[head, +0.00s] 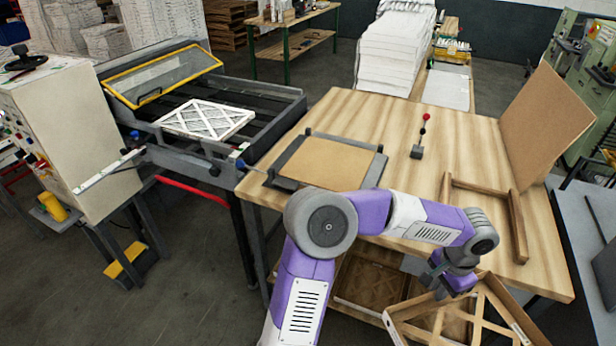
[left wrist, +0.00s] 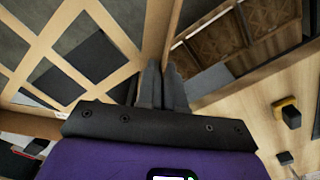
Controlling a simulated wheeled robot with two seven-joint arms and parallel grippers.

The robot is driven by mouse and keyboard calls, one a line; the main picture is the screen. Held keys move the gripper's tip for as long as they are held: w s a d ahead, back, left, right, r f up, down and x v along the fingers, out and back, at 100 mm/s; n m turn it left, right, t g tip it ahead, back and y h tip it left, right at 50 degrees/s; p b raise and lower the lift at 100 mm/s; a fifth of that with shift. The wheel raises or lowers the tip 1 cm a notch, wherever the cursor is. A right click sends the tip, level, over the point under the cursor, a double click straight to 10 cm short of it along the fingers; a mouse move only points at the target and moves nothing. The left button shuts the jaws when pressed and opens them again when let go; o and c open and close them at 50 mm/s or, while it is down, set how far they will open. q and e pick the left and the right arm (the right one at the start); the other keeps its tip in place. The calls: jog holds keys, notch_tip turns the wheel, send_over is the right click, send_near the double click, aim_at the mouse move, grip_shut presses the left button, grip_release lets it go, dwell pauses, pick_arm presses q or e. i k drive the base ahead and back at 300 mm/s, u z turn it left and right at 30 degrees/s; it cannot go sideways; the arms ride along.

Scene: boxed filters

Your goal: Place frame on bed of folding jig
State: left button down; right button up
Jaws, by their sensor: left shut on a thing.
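A cardboard-edged frame with crossed diagonal strips (head: 508,308) is at the bottom right of the head view, held tilted at the table's front edge. My left gripper (head: 436,279) is shut on its edge wall; in the left wrist view the dark fingers (left wrist: 163,88) close on that wall and the lattice (left wrist: 45,48) spreads to the left. A dark grey flat fixture (head: 372,176), which looks like the folding jig, lies on the table with a plain brown board (head: 325,161) on it. My right gripper is not in view.
A lattice filter (head: 205,119) lies on the machine at left. More lattice pieces (head: 368,284) sit below the tabletop.

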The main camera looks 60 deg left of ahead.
aim_at(329, 163)
jog(key=k, duration=0.2)
jog(key=z, duration=2.3)
jog(key=k, duration=3.2)
jog(key=u, duration=1.6)
